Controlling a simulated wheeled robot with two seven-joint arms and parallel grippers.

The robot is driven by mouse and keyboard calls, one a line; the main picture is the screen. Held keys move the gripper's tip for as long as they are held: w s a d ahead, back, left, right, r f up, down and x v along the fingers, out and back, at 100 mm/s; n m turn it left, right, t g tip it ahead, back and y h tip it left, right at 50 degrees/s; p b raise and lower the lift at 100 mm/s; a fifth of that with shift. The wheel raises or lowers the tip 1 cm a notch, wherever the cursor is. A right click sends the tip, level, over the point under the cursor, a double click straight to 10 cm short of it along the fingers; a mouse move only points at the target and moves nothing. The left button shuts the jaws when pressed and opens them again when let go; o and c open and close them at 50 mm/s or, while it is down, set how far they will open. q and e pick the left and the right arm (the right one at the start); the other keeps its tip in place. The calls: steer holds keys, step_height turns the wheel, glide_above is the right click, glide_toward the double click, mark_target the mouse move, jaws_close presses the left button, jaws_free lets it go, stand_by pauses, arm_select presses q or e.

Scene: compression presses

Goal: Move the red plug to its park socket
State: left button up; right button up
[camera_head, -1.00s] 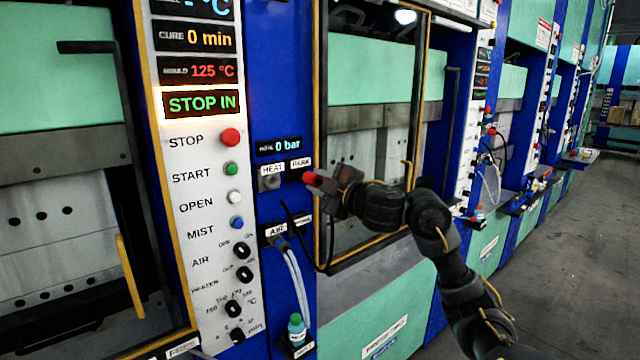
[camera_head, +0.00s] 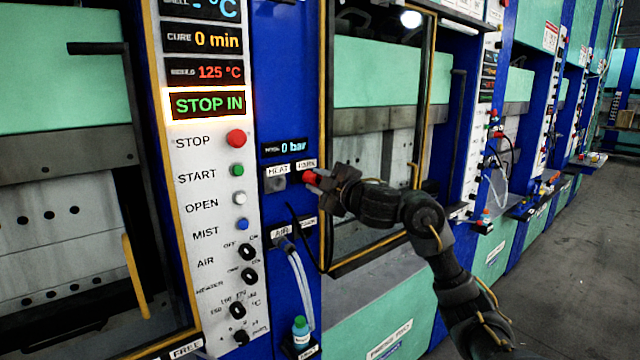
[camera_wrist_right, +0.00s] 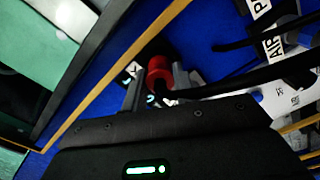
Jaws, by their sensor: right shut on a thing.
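The red plug (camera_head: 310,177) is in my right gripper (camera_head: 318,181), at the blue panel just below the PARK label (camera_head: 306,164). In the right wrist view the red plug (camera_wrist_right: 159,70) sits between the fingers, with a black cable running off to the right. The park socket is hidden behind the plug and gripper, so I cannot tell whether the plug is seated in it. The grey HEAT socket (camera_head: 275,184) is empty, left of the plug. My left gripper is not in view.
A white control panel (camera_head: 205,220) with buttons and knobs stands to the left. The AIR fitting (camera_head: 284,243) with clear hoses is below. A framed press door (camera_head: 375,150) is behind my right arm. A small bottle (camera_head: 300,328) stands at the bottom.

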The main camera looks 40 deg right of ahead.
steer(key=o, duration=1.1)
steer(key=s+b, duration=0.1)
steer(key=s, duration=0.9)
steer(key=shift+s+a, duration=0.15)
steer(key=shift+s, duration=0.2)
